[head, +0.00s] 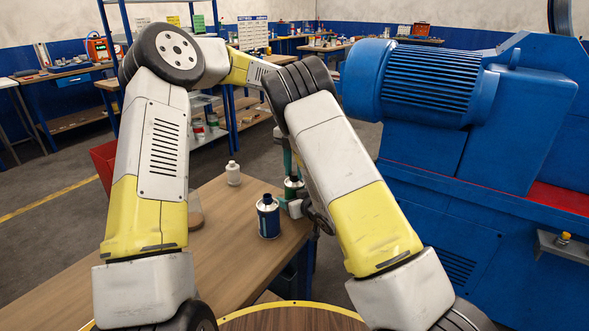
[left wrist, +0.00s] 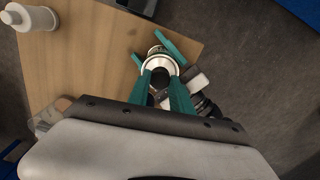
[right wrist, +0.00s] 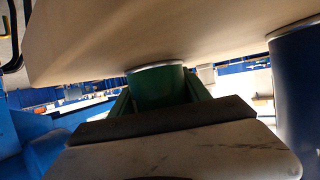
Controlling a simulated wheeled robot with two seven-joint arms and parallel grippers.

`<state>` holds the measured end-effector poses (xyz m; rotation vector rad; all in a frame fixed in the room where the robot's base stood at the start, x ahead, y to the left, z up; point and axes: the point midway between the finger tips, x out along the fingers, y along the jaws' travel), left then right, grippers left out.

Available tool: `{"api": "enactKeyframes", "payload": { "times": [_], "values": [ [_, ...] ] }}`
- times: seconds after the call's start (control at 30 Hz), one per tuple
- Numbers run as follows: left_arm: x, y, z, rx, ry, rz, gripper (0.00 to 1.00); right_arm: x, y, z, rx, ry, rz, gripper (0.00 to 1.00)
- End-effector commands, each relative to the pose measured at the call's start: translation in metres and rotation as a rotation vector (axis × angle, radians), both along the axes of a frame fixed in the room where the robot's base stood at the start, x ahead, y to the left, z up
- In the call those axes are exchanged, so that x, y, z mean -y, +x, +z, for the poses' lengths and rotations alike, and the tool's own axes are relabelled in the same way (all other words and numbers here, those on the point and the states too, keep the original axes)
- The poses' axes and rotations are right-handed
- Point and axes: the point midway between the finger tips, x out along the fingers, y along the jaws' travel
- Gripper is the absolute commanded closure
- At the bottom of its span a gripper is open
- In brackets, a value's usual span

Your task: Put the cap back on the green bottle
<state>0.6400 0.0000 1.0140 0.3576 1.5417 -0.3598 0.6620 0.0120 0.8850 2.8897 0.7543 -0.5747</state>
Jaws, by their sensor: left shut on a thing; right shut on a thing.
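The green bottle (head: 293,188) stands upright near the table's far right corner, partly hidden by my arm. My left gripper (head: 289,163) reaches down over it from above. In the left wrist view its teal fingers are shut on a dark cap (left wrist: 160,79), which lies over the bottle's silvery top (left wrist: 158,62). I cannot tell whether the cap touches the neck. My right gripper (right wrist: 160,92) is shut on the green bottle's body (right wrist: 160,86) from the side, low over the table.
A blue bottle with a dark cap (head: 268,218) stands close by on the wooden table (head: 225,255). A white bottle (head: 233,173) stands further left. A large blue machine (head: 470,130) fills the right side.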

Motion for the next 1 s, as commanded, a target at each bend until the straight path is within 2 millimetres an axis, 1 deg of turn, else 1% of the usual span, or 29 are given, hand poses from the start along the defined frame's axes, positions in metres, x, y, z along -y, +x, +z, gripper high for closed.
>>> {"api": "enactKeyframes", "payload": {
  "times": [0.13,0.17,0.2,0.27,0.3,0.57,0.67,0.77,1.0],
  "values": [
    [-0.001,0.001,0.000,0.003,0.001,0.008,1.00,0.000,0.000,0.000,0.000,0.000,0.000,1.00],
    [-0.001,0.001,0.000,0.003,0.001,0.009,0.70,0.000,0.000,0.000,0.000,0.000,0.000,1.00],
    [-0.001,0.001,0.000,0.003,0.001,0.009,0.62,0.000,0.000,0.000,0.000,0.000,0.000,1.00],
    [-0.001,0.001,0.000,0.003,0.001,0.010,0.51,0.000,0.000,0.000,0.000,0.000,0.000,1.00],
    [0.000,0.001,0.000,0.003,0.001,0.010,0.49,0.000,0.000,0.000,0.000,0.000,0.000,1.00],
    [0.000,0.000,0.001,0.001,0.000,0.011,0.49,0.000,0.000,0.000,0.000,0.000,0.000,1.00],
    [0.000,0.001,0.006,0.003,0.001,0.011,0.49,0.000,0.000,0.000,0.000,0.000,0.000,1.00],
    [0.000,0.001,0.019,0.006,0.000,0.012,0.49,0.000,0.000,0.000,0.000,0.000,0.000,1.00],
    [0.000,0.001,0.070,0.005,0.000,0.012,0.49,0.000,0.000,0.000,0.000,0.000,0.001,1.00]
  ]
}}
